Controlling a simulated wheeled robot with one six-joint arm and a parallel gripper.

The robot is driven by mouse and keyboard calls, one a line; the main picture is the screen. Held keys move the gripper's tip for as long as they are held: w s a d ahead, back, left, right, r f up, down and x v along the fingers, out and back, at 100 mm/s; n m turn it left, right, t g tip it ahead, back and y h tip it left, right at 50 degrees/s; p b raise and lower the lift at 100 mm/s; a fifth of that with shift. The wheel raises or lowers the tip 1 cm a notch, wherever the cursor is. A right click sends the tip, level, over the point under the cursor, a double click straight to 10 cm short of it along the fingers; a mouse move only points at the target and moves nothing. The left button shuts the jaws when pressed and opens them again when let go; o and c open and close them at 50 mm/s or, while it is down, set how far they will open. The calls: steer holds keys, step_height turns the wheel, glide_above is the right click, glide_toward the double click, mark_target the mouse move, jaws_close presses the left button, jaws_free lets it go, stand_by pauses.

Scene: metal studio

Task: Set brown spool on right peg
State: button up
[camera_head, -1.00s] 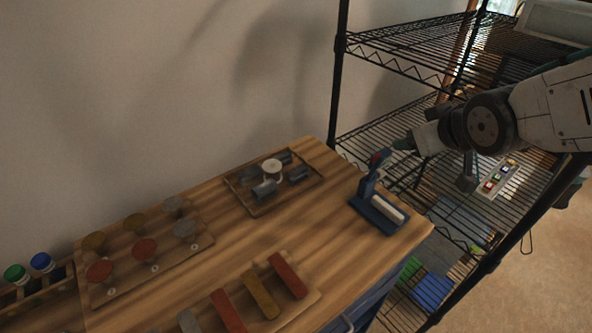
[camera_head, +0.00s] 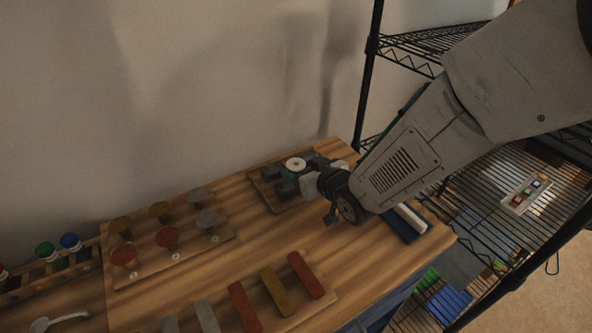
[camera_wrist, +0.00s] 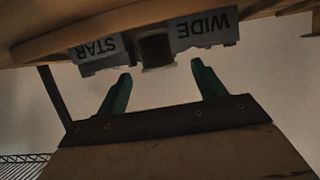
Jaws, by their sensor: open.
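My gripper (camera_wrist: 161,72) is open, with its two green fingers apart and nothing between the tips in the wrist view. In the head view my gripper (camera_head: 294,180) is low over the tray (camera_head: 272,200) at the table's back. A pale round disc with a centre hole (camera_head: 295,164) stands there just beyond it. In the wrist view a dark brownish block (camera_wrist: 155,49) lies just past the fingertips, between grey blocks marked STAR (camera_wrist: 97,51) and WIDE (camera_wrist: 205,28), upside down. I cannot clearly identify the brown spool or the right peg; my arm hides part of the tray.
A board with several round-topped stems (camera_head: 168,238) stands at left. Coloured bars (camera_head: 275,292) lie in front. A blue stand with a white bar (camera_head: 408,224) is right, partly behind my arm. A wire shelf (camera_head: 480,225) borders the table's right side.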

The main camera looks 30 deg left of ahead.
mark_target(295, 165)
steer(key=shift+x, duration=1.4)
steer(key=shift+d, duration=0.1)
steer(key=c, duration=1.1)
